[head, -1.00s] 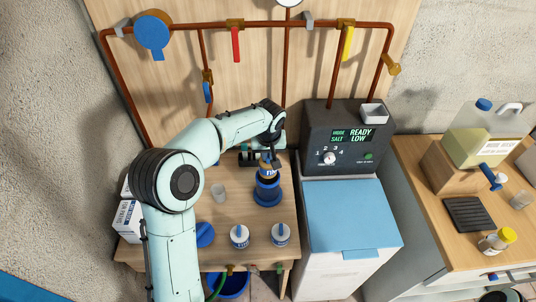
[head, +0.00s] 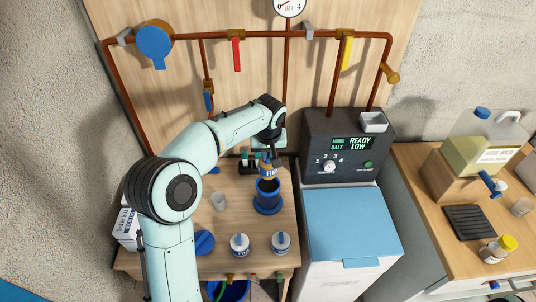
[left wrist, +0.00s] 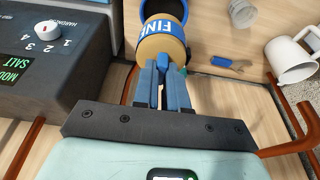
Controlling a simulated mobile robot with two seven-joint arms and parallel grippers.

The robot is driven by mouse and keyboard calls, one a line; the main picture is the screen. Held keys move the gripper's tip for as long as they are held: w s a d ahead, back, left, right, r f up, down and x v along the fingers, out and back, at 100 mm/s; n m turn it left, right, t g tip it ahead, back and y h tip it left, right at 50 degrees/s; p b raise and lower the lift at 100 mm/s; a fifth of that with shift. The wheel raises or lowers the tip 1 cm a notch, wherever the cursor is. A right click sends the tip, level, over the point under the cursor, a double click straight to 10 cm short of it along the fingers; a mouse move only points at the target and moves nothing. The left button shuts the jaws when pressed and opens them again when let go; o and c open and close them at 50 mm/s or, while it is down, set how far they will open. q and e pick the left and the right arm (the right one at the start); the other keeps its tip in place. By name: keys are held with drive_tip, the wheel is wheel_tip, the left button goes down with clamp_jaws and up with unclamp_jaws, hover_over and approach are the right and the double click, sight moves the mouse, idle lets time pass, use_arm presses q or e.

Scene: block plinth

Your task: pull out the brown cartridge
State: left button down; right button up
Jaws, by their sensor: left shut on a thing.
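The brown cartridge (head: 268,169), a tan cylinder with a blue band lettered "FINE", is gripped by my left gripper (head: 272,152). In the left wrist view the blue fingers (left wrist: 163,82) are shut on the cartridge (left wrist: 160,46) near its end. The cartridge is above the blue housing (head: 268,199), whose dark open mouth shows just below it. I cannot tell whether its lower end is fully clear of the rim. The housing stands upright on the wooden bench. My right gripper is not in view.
The dark control box (head: 346,142) is close on the right. Copper pipes (head: 287,75) run behind.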

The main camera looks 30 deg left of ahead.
use_arm(q)
drive_tip(key=shift+s, duration=0.1)
drive_tip(key=s+a+f+n+g+y+b, duration=0.1)
drive_tip(key=s+a+f+n+b, duration=0.2)
drive_tip(key=s+a, duration=0.6)
drive_tip(key=s+a+f+n+b, duration=0.3)
drive_tip(key=s+a+f, duration=0.15)
drive_tip(key=s, duration=0.75)
drive_tip(key=s+a+f+n+g+y+b, duration=0.1)
drive_tip(key=s+a+f+n+b, duration=0.25)
drive_tip(key=s+a, duration=0.55)
wheel_tip(320, 180, down, 6)
drive_tip(key=s+d+b, duration=0.1)
drive_tip(key=s+b, duration=0.1)
drive_tip(key=b, duration=0.4)
drive_tip(key=shift+d+f, duration=0.2)
drive_tip(key=shift+d, duration=0.15)
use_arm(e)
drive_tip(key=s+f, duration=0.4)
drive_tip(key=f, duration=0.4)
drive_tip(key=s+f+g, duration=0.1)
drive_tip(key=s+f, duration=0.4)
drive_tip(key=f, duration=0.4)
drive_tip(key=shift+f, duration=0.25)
use_arm(q)
drive_tip(key=shift+s+f, duration=0.1)
drive_tip(key=shift+f, duration=0.05)
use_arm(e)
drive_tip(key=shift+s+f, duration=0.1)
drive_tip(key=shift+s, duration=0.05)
